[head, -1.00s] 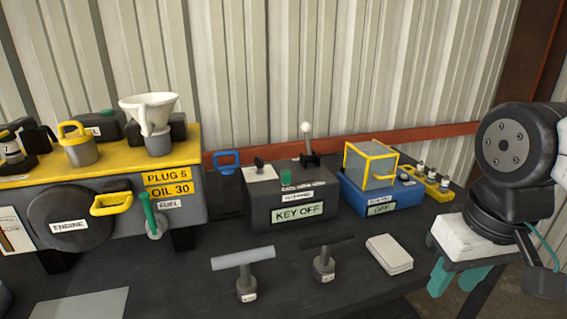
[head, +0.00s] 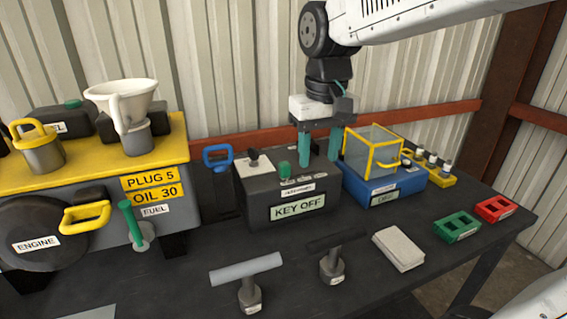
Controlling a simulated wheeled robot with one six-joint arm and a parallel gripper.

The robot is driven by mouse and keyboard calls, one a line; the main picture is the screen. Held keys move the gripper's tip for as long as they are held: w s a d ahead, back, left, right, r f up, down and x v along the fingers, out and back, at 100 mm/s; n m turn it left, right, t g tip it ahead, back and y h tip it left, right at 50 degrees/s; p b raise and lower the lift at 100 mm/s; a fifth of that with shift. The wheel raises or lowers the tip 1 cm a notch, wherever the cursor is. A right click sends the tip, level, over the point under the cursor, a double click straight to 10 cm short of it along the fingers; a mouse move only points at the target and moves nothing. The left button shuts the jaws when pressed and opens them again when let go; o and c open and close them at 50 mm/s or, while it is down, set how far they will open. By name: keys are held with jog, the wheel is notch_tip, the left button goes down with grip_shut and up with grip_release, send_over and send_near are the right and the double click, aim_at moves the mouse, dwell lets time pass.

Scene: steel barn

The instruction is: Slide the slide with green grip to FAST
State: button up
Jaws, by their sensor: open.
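The small green grip (head: 285,169) stands on top of the dark control box (head: 262,212), whose front reads KEY OFF. Small white labels lie on the box top near the grip, too small to read, so I cannot tell which end is FAST. My gripper (head: 319,160) points down over the right part of the box top, its two teal fingers apart with nothing seen between them. The left finger appears just right of the green grip; I cannot tell whether they touch.
A key switch on a white plate (head: 254,164) sits left of the grip. A blue box (head: 380,188) with a yellow-framed clear cover stands close on the right. A grey T-handle (head: 246,270) and a dark T-handle (head: 333,262) stand in front.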

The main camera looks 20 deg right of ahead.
send_over(285, 163)
notch_tip(285, 163, down, 2)
jog(key=shift+s+a+g, duration=0.1)
jog(key=shift+s+g, duration=0.05)
jog(key=shift+g, duration=0.15)
jog(key=shift+f, duration=0.35)
notch_tip(285, 163, down, 7)
jog(key=shift+f, duration=0.1)
grip_shut()
